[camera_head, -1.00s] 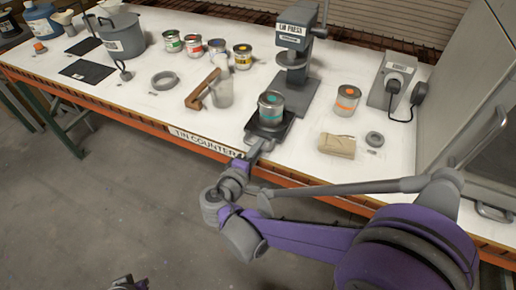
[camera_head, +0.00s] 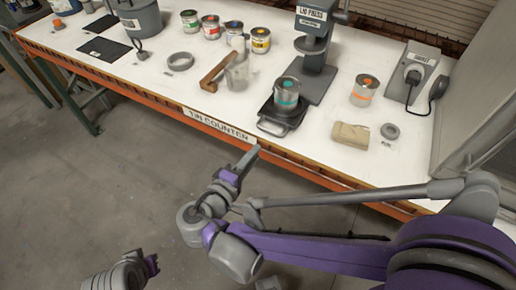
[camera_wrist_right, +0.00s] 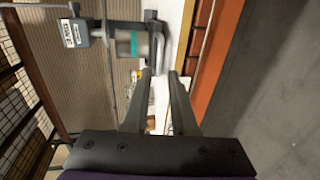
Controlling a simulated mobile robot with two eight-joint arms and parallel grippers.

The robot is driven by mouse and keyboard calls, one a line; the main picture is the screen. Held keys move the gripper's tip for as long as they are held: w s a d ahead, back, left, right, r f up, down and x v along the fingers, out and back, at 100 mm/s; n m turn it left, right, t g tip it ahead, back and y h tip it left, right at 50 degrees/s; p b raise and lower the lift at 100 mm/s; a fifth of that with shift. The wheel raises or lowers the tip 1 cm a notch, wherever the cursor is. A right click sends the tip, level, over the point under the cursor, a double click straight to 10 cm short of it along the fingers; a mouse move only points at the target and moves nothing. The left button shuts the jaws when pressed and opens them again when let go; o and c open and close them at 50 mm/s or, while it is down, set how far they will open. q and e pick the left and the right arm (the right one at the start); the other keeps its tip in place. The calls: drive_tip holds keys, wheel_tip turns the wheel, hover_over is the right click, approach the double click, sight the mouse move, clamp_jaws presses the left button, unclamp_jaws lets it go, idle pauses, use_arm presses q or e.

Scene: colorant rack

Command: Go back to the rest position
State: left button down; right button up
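My right gripper (camera_head: 249,158) is off the front edge of the counter, over the floor, with nothing held. In the right wrist view its two fingers (camera_wrist_right: 161,73) stand apart with an empty gap between them. My left gripper (camera_head: 152,264) shows at the bottom left, over the floor; its fingers are too small to read. A tin with a teal band (camera_head: 286,98) stands upright on a dark tray with a handle (camera_head: 267,126), in front of the lid press (camera_head: 313,45). The tin also shows in the right wrist view (camera_wrist_right: 132,46).
The white counter (camera_head: 190,88) has an orange front edge. The floor (camera_head: 130,190) in front is clear.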

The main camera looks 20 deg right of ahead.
idle(0.5)
drive_tip(key=s+d+f+m+g+y+p, duration=0.3)
drive_tip(key=s+d+f+g+y, duration=0.2)
drive_tip(key=s+d, duration=0.15)
drive_tip(key=shift+s+a+r+m+y+p, duration=0.1)
drive_tip(key=shift+s+a+m+y+p, duration=0.25)
drive_tip(key=shift+s+m+y, duration=0.65)
drive_tip(key=shift+s+a+r+m+y+p, duration=0.1)
drive_tip(key=shift+s+a+m+y+p, duration=0.45)
drive_tip(key=shift+y, duration=0.8)
drive_tip(key=shift+s+a+r+m+y+p, duration=0.1)
drive_tip(key=shift+s+a+m+y+p, duration=0.1)
drive_tip(key=shift+s+m+y, duration=0.75)
drive_tip(key=shift+w, duration=0.15)
